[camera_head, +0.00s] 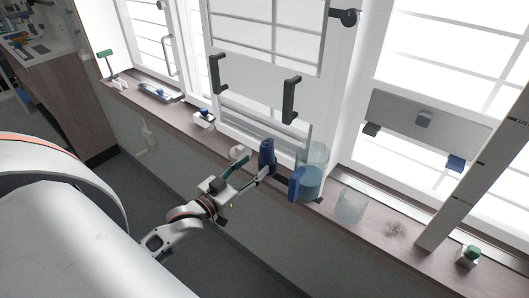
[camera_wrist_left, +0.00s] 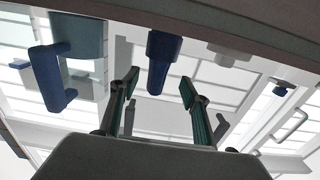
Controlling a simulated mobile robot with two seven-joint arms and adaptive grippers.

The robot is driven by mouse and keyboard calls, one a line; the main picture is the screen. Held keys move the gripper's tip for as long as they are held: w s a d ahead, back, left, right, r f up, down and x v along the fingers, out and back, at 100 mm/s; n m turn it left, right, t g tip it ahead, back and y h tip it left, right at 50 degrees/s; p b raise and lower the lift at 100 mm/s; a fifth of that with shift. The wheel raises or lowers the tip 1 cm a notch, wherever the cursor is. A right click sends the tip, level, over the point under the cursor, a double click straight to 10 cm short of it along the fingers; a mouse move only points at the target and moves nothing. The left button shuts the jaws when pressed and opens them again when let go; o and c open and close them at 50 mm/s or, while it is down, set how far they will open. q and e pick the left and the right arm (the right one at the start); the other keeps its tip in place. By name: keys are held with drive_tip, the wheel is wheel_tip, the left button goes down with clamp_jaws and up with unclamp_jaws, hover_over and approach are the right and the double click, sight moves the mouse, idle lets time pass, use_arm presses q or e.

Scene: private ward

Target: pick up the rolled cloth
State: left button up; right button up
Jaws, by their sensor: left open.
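A dark blue, upright, roll-like object (camera_head: 267,153) stands on the window sill; it is the likeliest rolled cloth, though its material is not clear. It also shows in the left wrist view (camera_wrist_left: 163,48), upside down and hanging from the sill at the top. My left gripper (camera_head: 258,165) is open and empty, just in front of it on the room side. In the left wrist view the two fingers (camera_wrist_left: 160,84) are spread, with the blue object lined up between them. Contact cannot be seen. My right gripper is not in view.
A clear jug (camera_head: 313,180) with a blue handle stands close on the right, then a glass (camera_head: 351,205). A small white item (camera_head: 239,152) is close on the left. The window sill (camera_head: 184,122) is narrow, with window handles (camera_head: 290,101) above.

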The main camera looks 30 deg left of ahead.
sight(262, 158)
use_arm(q)
drive_tip(key=w, duration=0.6)
drive_tip(key=shift+w+d+r, duration=0.15)
drive_tip(key=shift+d+r, duration=0.2)
drive_tip(key=shift+r, duration=0.05)
drive_tip(key=shift+w, duration=0.65)
drive_tip(key=c, duration=1.2)
